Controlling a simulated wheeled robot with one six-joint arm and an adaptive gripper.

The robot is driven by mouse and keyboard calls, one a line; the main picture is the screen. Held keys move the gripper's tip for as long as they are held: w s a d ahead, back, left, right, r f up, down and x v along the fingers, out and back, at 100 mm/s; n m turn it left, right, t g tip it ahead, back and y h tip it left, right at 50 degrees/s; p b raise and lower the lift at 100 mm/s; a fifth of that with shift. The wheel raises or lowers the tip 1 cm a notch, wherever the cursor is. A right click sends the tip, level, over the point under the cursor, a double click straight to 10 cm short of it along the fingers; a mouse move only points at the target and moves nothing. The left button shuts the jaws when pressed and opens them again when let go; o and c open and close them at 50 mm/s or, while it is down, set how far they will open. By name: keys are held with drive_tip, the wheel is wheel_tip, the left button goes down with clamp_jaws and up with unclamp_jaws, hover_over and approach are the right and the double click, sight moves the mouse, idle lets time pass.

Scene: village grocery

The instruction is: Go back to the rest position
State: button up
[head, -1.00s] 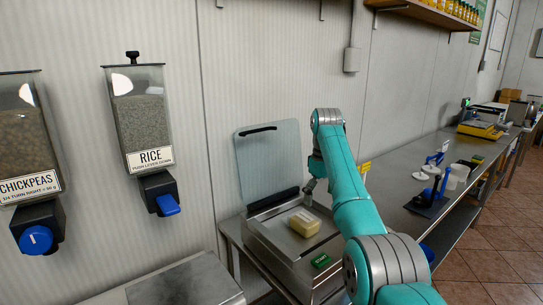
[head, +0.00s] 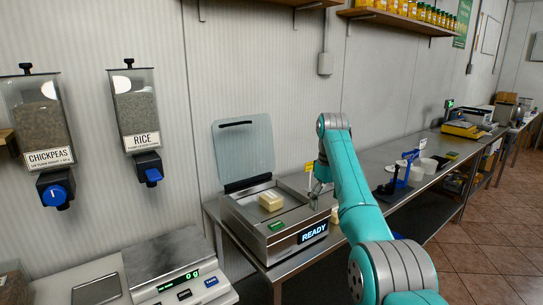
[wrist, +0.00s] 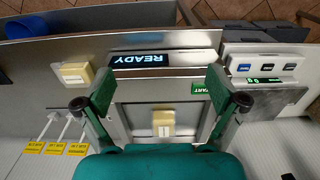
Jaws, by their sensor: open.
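My teal arm reaches over the counter in the head view, and my gripper (head: 317,192) is at the right side of the sealing machine (head: 245,219), small and partly unclear there. In the wrist view my gripper (wrist: 163,98) is open, its two fingers wide apart with nothing held between them. A pale yellow block (head: 271,201) lies on the machine's tray, under the raised clear lid (head: 243,155). The block also shows in the wrist view (wrist: 163,122), beyond the gap between the fingers. The machine's display (head: 313,233) reads READY.
A second pale block (wrist: 75,74) sits on the counter beside the machine. A scale (head: 180,268) stands at the lower left. Chickpeas (head: 40,125) and rice (head: 137,110) dispensers hang on the wall. A blue stand (head: 403,172) is farther along the counter. Open tiled floor lies right.

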drive_tip(key=s+d+f+m+t, duration=0.1)
drive_tip(key=s+f+m+t, duration=0.2)
drive_tip(key=f, duration=3)
drive_tip(key=s+f+t, duration=0.4)
drive_tip(key=s+f, duration=1.5)
drive_tip(key=s, duration=0.2)
drive_tip(key=s+d+r+m+t, duration=0.1)
drive_tip(key=s+r+t, duration=0.1)
drive_tip(key=s, duration=1.2)
drive_tip(key=s+d+r+m+t, duration=0.1)
drive_tip(key=s+r+t, duration=0.1)
drive_tip(key=s, duration=1.1)
drive_tip(key=s+r+m+t, duration=0.1)
drive_tip(key=s+r+t, duration=0.1)
drive_tip(key=s+r, duration=0.7)
drive_tip(key=s+r+m+t, duration=0.1)
drive_tip(key=s+r, duration=0.8)
drive_tip(key=r, duration=0.6)
drive_tip(key=shift+s+r+t, duration=0.25)
drive_tip(key=shift+s+t, duration=0.15)
